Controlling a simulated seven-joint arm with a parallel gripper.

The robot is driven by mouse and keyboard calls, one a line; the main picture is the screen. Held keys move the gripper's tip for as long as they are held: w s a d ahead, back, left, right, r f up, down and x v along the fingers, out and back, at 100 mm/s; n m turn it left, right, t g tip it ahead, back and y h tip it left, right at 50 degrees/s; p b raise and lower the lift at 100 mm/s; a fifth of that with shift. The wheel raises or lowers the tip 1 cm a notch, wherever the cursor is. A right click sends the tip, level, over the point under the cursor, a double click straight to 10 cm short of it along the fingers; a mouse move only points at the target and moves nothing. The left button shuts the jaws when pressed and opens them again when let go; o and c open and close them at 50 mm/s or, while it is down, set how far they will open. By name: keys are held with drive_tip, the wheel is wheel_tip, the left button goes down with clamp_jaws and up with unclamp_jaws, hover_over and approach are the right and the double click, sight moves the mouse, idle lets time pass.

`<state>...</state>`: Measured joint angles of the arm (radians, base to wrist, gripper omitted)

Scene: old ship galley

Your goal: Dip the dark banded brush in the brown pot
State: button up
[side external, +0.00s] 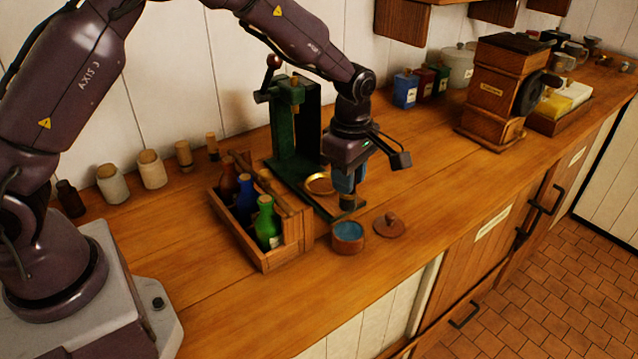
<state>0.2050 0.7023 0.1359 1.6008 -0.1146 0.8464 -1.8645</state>
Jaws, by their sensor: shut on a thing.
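The brown pot (348,239) stands open near the front edge of the counter, with blue contents showing inside its rim. A brown lid (389,226) with a knob lies on the counter to its right. My gripper (346,196) points down, just behind and above the pot in the picture. It is shut on a small dark thing that looks like the brush (347,204). The brush is mostly hidden by the fingers, and its bands cannot be made out. The brush appears apart from the pot.
A wooden crate (271,258) of coloured bottles stands left of the pot. A green press-like stand (292,135) and a brass ring (319,184) are close behind my gripper. The counter right of the lid is clear up to the wooden grinder (492,90).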

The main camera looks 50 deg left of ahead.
sight(350, 206)
drive_tip(key=shift+w+f, duration=0.3)
drive_tip(key=shift+w, duration=0.1)
drive_tip(key=shift+f, duration=2.8)
drive_tip(key=shift+f, duration=0.6)
drive_tip(key=shift+r, duration=3.55)
